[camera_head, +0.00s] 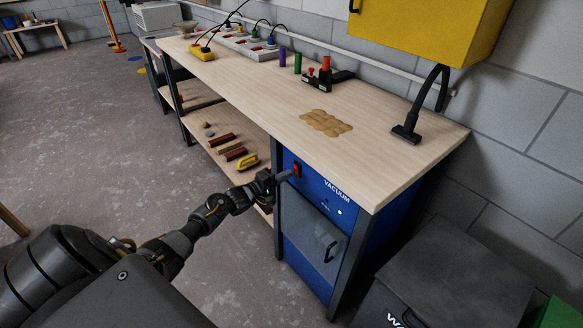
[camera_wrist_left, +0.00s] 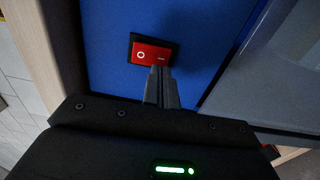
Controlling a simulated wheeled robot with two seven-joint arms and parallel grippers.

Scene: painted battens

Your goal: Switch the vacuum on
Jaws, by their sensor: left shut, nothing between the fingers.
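The blue vacuum cabinet (camera_head: 318,200), lettered VACUUM, stands under the near end of the bench. Its red rocker switch (camera_head: 297,169) is high on the front's left side. In the left wrist view the switch (camera_wrist_left: 150,51) has a black frame, an O on its left half and a bar on its right half. My left gripper (camera_head: 287,176) is shut and empty. In the wrist view its fingertips (camera_wrist_left: 160,71) are at the lower edge of the bar half; I cannot tell whether they touch. A small light (camera_head: 339,211) glows on the cabinet. My right gripper is not in view.
The wooden bench top (camera_head: 270,105) overhangs the cabinet and holds a brown patch (camera_head: 325,123), a black nozzle (camera_head: 407,132) and tools. A lower shelf (camera_head: 215,137) carries several small pieces. A dark bin (camera_head: 455,275) stands at the right.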

